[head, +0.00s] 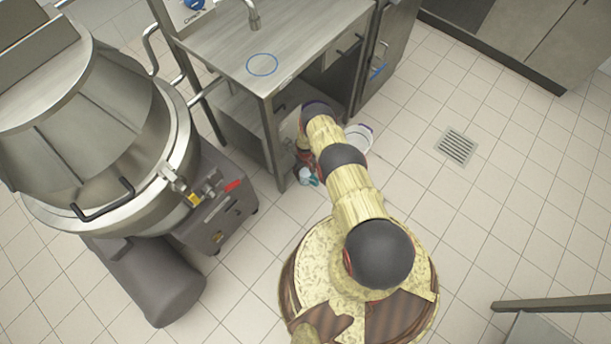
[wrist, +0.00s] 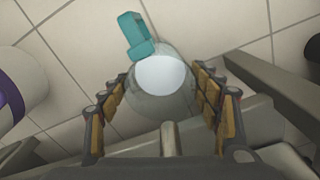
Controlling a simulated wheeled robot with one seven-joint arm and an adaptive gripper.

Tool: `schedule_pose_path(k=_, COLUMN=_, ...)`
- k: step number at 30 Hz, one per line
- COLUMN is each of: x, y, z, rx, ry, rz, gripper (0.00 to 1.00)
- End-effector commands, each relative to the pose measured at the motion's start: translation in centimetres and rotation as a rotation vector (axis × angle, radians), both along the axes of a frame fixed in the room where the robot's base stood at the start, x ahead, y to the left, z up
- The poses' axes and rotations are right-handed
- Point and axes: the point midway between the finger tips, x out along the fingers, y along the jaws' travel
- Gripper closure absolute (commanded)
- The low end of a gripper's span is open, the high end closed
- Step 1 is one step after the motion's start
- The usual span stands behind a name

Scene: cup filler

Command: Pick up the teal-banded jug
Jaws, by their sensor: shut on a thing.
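The teal-banded jug (wrist: 162,80) is a rounded, greyish see-through vessel with a white round area in it and a teal handle at its upper left in the wrist view. In the head view, a small teal and white part of it (head: 307,177) shows beside the table leg, low by my arm. My gripper (wrist: 161,92) has one finger on each side of the jug and is shut on it. In the head view, my arm hides most of the gripper. I cannot tell whether the jug touches the floor.
A steel table (head: 225,45) with a blue ring (head: 262,64) on its top stands close by; its leg is next to the jug. A white container with a purple rim (head: 360,137) is on the other side of my arm. A large steel kettle machine (head: 110,130) stands left.

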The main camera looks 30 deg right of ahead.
Motion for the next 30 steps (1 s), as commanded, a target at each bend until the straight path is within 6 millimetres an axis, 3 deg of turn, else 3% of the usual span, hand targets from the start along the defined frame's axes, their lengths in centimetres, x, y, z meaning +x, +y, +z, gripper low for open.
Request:
schedule_pose_path(k=22, x=-0.03, y=0.01, z=-0.03, rx=0.0, ry=0.0, rz=0.0, gripper=0.95)
schedule_pose_path(k=30, x=0.06, y=-0.01, z=0.12, rx=0.0, ry=-0.001, rz=0.0, gripper=0.95)
